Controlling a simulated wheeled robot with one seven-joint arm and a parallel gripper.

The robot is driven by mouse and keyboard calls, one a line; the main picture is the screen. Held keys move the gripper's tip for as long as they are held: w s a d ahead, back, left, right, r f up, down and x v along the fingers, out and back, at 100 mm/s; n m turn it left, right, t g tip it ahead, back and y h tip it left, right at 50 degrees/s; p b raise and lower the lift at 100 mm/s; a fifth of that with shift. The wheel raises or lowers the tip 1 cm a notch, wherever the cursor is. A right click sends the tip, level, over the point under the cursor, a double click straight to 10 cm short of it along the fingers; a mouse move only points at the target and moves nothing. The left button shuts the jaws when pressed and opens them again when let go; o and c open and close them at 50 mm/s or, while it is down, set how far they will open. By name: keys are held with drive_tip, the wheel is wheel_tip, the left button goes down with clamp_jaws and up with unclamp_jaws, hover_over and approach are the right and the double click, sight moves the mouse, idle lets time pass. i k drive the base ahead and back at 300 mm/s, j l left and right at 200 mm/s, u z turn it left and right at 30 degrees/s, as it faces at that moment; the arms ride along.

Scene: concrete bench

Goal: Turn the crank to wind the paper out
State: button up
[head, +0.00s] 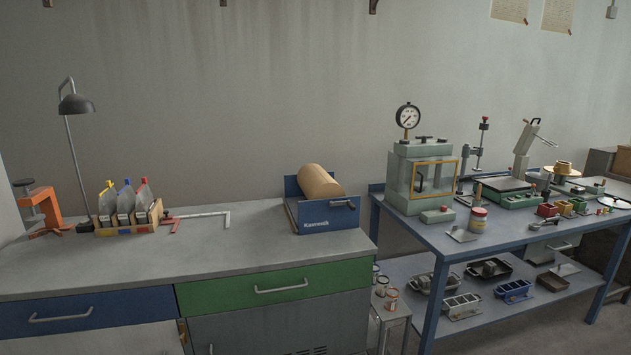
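In the head view, a blue paper dispenser (325,218) stands at the right end of the grey bench, marked with white lettering on its front. A roll of brown paper (320,182) lies in it between the side plates. A small dark handle (342,203) shows at the dispenser's right side and may be the crank; it is too small to tell. No wound-out sheet is clear on the bench in front of it. My gripper is not in view.
The concrete bench top (150,262) is clear at the front.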

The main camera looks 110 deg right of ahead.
sight(314, 183)
drive_tip(key=z, duration=4.1)
drive_tip(key=i+j+u, duration=0.15)
drive_tip(key=i, duration=0.45)
